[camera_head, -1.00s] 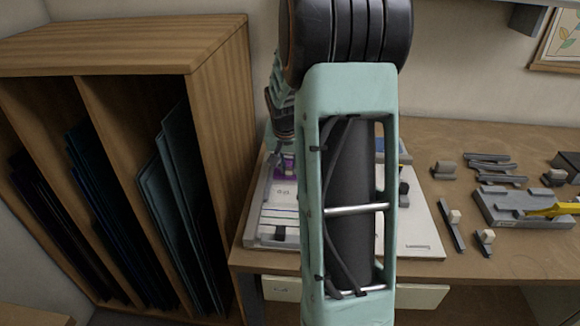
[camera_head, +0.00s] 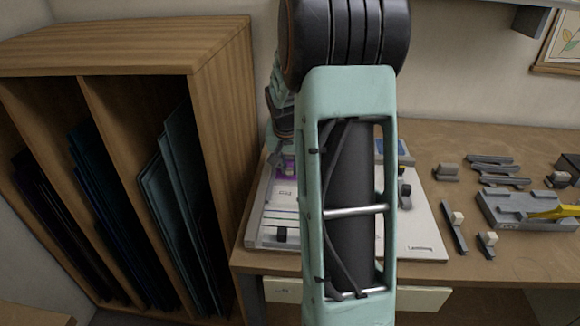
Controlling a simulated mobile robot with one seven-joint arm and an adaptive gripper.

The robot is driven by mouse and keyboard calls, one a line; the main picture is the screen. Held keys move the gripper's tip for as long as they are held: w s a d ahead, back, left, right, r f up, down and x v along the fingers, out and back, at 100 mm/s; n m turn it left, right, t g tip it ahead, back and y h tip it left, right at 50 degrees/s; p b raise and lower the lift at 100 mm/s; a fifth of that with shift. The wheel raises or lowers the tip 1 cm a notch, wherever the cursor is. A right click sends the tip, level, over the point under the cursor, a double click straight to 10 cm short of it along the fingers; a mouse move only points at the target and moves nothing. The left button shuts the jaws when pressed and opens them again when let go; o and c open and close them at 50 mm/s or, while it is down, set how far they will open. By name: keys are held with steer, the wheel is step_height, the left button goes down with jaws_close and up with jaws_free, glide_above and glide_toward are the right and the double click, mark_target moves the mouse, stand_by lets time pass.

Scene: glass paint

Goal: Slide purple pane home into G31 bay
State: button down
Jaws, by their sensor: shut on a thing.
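A small patch of purple, the purple pane (camera_head: 289,173), shows in the head view between my gripper and my arm link. Most of the pane is hidden. My gripper (camera_head: 274,160) is partly visible at the left of my arm, low over the white fixture (camera_head: 268,234) on the bench, with its fingers shut at the pane's edge. The contact itself is too small to see clearly. A label on the fixture is too small to read, so I cannot tell which bay is G31 or how far in the pane sits.
A wooden rack (camera_head: 225,120) with upright glass sheets stands close at the left. A grey block (camera_head: 520,207) with a yellow-handled tool (camera_head: 555,211) and several small grey fittings lie on the bench (camera_head: 440,140) at the right. A framed picture (camera_head: 562,47) hangs behind.

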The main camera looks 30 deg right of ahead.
steer(key=shift+w+a+r, duration=0.1)
steer(key=shift+w, duration=0.15)
steer(key=c, duration=1.8)
jaws_free()
steer(key=shift+o, duration=0.2)
steer(key=shift+s, duration=0.1)
steer(key=shift+r+p, duration=2.2)
steer(key=shift+r, duration=1.25)
